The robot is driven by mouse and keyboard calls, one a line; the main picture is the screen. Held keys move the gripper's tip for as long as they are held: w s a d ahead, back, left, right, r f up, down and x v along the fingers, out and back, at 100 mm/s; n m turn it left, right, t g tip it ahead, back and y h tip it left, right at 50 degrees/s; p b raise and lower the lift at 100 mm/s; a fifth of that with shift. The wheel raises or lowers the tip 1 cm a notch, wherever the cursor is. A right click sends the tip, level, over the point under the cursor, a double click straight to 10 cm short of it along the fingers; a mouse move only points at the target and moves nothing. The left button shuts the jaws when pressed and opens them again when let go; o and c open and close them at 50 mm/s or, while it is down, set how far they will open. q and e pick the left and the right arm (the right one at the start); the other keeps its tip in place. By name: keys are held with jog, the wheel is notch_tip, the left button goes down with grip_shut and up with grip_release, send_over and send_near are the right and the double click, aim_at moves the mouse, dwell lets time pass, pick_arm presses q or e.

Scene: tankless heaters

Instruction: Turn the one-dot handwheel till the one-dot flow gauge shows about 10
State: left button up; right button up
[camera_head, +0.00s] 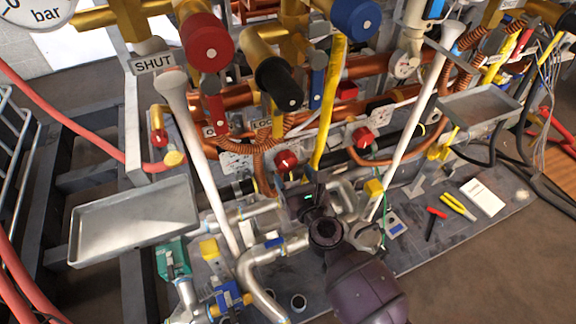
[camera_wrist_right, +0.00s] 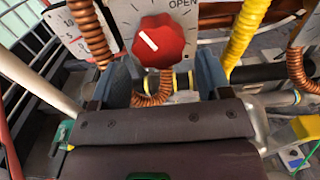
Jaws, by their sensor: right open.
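My right gripper (camera_head: 304,186) is open and empty, just in front of a small red knob (camera_head: 286,160). In the right wrist view the gripper (camera_wrist_right: 165,78) has its two fingers apart, with the red knob (camera_wrist_right: 160,42) ahead of them. A white pointer line on the knob aims to the upper left, and "OPEN" is printed at the plate's upper right. Large red (camera_head: 206,40), black (camera_head: 275,82) and blue (camera_head: 355,16) handwheels show higher up. I cannot tell which bears the one-dot mark. A bar gauge (camera_head: 40,12) is cut off at the top left. My left gripper is not in view.
A second red knob (camera_head: 363,137) sits to the right. Yellow hose (camera_head: 331,95), copper pipes and white posts (camera_head: 200,150) crowd the area. Metal trays stand at left (camera_head: 135,220) and right (camera_head: 482,103). Pliers (camera_head: 458,207) lie on the bench.

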aim_at(288, 168)
jog(key=x, duration=0.3)
jog(key=shift+f, duration=0.1)
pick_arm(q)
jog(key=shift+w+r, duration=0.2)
pick_arm(e)
jog(key=shift+w+a, duration=0.2)
jog(key=shift+w, duration=0.15)
jog(key=c, duration=0.7)
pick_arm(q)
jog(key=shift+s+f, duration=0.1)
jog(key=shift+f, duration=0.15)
pick_arm(e)
jog(key=shift+o, duration=0.2)
